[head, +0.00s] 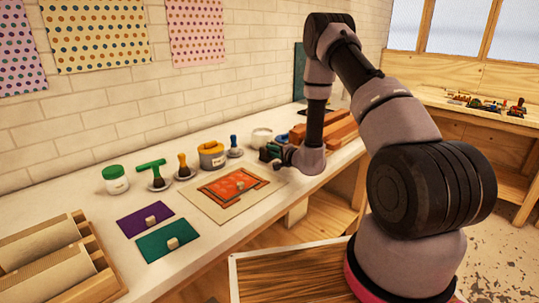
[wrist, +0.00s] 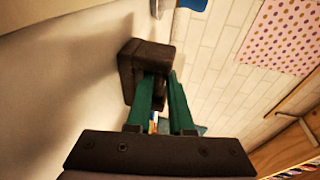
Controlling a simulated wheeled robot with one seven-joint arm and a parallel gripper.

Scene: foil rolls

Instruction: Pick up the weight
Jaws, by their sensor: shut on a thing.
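The weight, a dark brown block (wrist: 134,60), is in the wrist view just ahead of and between my green fingertips. A narrower dark part of it sits between the fingers. My gripper (wrist: 161,84) is shut on it. In the head view my gripper (head: 271,153) is low over the back part of the white table, right of the yellow-lidded tin. The weight is small and dark there and hard to tell from the fingers. Whether it touches the table is unclear.
A red print on paper (head: 211,206) lies in front, with a small pale block on it. Purple (head: 128,221) and green (head: 152,247) cards hold pale blocks. Brushes, a green-lidded jar (head: 115,180), a yellow-lidded tin (head: 212,156) and a white tub (head: 262,137) stand along the wall. Reddish-brown bars (head: 341,130) lie behind my arm.

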